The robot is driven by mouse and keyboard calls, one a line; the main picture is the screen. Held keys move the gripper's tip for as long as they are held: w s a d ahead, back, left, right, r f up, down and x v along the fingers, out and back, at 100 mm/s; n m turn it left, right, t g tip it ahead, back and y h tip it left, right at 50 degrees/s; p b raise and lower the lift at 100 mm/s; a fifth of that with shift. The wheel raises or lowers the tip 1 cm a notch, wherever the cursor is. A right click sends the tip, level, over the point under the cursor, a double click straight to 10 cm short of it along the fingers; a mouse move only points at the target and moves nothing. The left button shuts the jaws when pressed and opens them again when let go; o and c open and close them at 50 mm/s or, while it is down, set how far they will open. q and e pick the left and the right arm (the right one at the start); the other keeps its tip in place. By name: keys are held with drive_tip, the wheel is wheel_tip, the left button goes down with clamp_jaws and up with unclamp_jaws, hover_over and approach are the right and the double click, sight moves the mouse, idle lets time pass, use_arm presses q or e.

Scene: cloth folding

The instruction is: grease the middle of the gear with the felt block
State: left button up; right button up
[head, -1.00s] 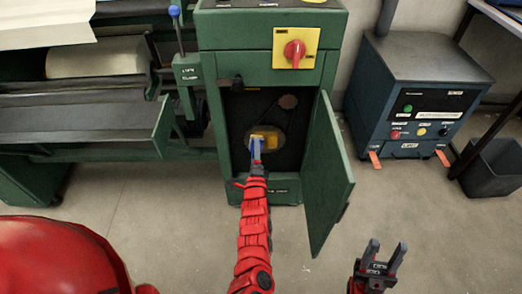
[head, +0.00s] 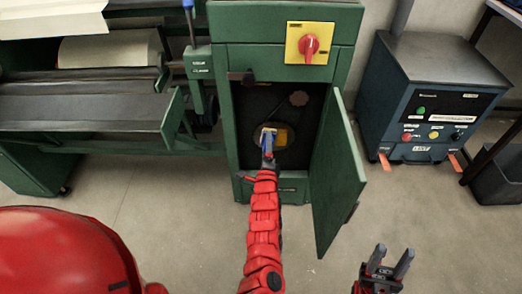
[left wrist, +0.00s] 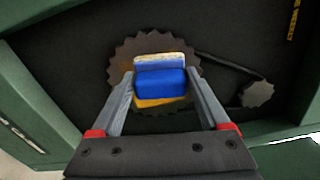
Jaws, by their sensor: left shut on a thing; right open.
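The gear (left wrist: 118,62) is a dark toothed disc inside the open green cabinet, with brownish-yellow colour on its face; it also shows in the head view (head: 287,146). My left gripper (left wrist: 160,85) is shut on the felt block (left wrist: 160,82), which is blue with a pale, yellow-stained edge. In the head view my left gripper (head: 267,146) reaches into the cabinet. The block is in front of the gear's middle and hides it; I cannot tell whether they touch. Yellow shows just below the block. My right gripper (head: 389,262) is open and empty, outside the cabinet at lower right.
The green cabinet door (head: 336,170) hangs open right of my left arm. A smaller gear (left wrist: 257,94) sits right of the large one, with a dark belt-like strip between. A red switch (head: 309,45) is above the opening. A blue machine (head: 425,100) stands at right.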

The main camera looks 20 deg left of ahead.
use_arm(q)
drive_tip(key=shift+w+d+b, duration=0.1)
drive_tip(key=shift+d+b, duration=0.25)
drive_tip(key=shift+d, duration=0.1)
drive_tip(key=d+b, duration=0.1)
drive_tip(key=b, duration=0.1)
drive_tip(key=d+b, duration=0.1)
drive_tip(key=d, duration=0.1)
drive_tip(key=shift+w+b, duration=0.4)
drive_tip(key=shift+w+d+r+p, duration=0.1)
drive_tip(key=shift+d+r+p, duration=0.05)
drive_tip(key=shift+d+p, duration=0.2)
drive_tip(key=shift+w+d+p, duration=0.25)
drive_tip(key=shift+d+p, duration=0.2)
drive_tip(key=shift+d, duration=0.25)
drive_tip(key=shift+w+d+p, duration=0.2)
drive_tip(key=shift+d+p, duration=0.25)
drive_tip(key=shift+d, duration=0.25)
